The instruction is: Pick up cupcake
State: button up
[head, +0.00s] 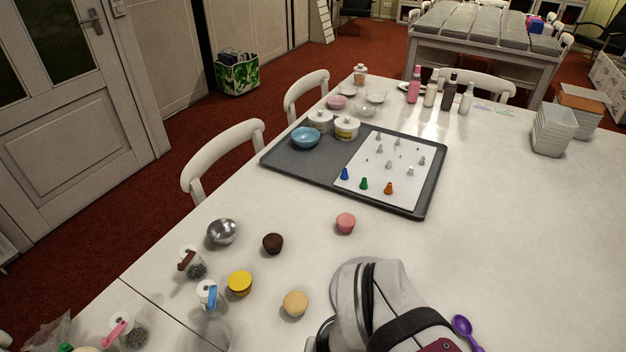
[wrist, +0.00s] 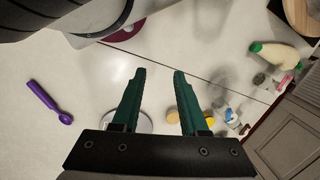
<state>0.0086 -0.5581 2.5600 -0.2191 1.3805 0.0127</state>
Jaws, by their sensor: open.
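Several cupcakes stand on the white table in the head view: a pink one (head: 345,222), a dark brown one (head: 272,243), a yellow one (head: 239,282) and a beige one (head: 295,302). My gripper (wrist: 158,74) has two green fingers, spread apart with only bare tabletop between their tips. In the wrist view, small yellow-orange round shapes sit by the right finger, partly covered by it; I cannot tell which cupcakes they are. My gripper's fingers do not show in the head view, where my arm fills the bottom centre.
A dark tray (head: 430,196) with a white sheet of piping tips lies behind the cupcakes. A metal bowl (head: 222,232) and sprinkle jars (head: 192,264) stand left. A purple spoon (head: 463,327) lies right of my arm. The table's right side is mostly clear.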

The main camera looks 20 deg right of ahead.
dwell(0.3)
jog(key=o, duration=0.9)
jog(key=n+h, duration=0.2)
jog(key=n, duration=1.9)
send_over(295, 300)
jog(key=f, duration=0.2)
jog(key=w+f, duration=0.1)
jog(key=f, duration=0.1)
jog(key=shift+a, duration=0.25)
jog(key=f, duration=1)
jog(key=s+f, duration=0.1)
jog(key=f, duration=0.4)
jog(key=shift+d+f, duration=0.25)
jog(key=shift+f, duration=0.15)
jog(key=shift+c, duration=0.2)
